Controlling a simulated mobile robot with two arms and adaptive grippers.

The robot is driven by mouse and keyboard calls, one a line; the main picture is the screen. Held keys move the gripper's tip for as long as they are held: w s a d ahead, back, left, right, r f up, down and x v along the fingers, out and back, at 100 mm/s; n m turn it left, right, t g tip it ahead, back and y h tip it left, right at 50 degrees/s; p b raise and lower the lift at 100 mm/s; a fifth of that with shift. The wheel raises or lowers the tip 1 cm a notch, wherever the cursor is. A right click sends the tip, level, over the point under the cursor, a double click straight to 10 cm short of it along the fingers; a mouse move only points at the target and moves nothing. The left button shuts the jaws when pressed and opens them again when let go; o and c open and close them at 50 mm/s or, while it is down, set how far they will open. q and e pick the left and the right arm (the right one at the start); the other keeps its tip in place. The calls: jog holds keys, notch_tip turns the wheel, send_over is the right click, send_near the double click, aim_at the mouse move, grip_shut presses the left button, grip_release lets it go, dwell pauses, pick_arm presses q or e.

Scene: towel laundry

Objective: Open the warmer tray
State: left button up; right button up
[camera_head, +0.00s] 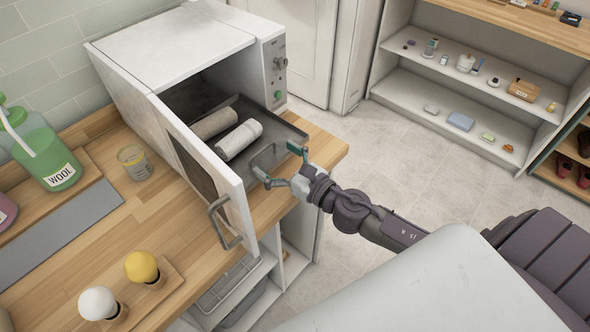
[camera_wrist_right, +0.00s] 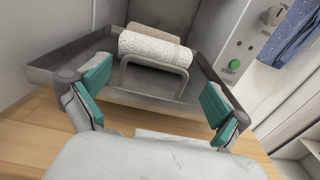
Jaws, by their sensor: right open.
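The white warmer (camera_head: 175,50) stands on the wooden counter with its door (camera_head: 200,165) swung open to the left. The dark metal warmer tray (camera_head: 275,132) sticks part way out of the warmer's opening. Two rolled towels, a white one (camera_head: 239,139) and a beige one (camera_head: 214,122), lie on it. My right gripper (camera_head: 277,163) is open at the tray's front, by its wire handle (camera_head: 264,155). In the right wrist view the handle (camera_wrist_right: 155,60) stands ahead, between the open teal fingers and apart from them. My left gripper is not in view.
The door handle (camera_head: 222,222) juts out over the counter (camera_head: 190,215). A green bottle labelled WOOL (camera_head: 50,155), a glass jar (camera_head: 134,161), and yellow (camera_head: 141,266) and white (camera_head: 98,303) round-topped items stand left. Shelves (camera_head: 480,80) stand across the floor.

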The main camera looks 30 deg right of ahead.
jog(key=v, duration=0.8)
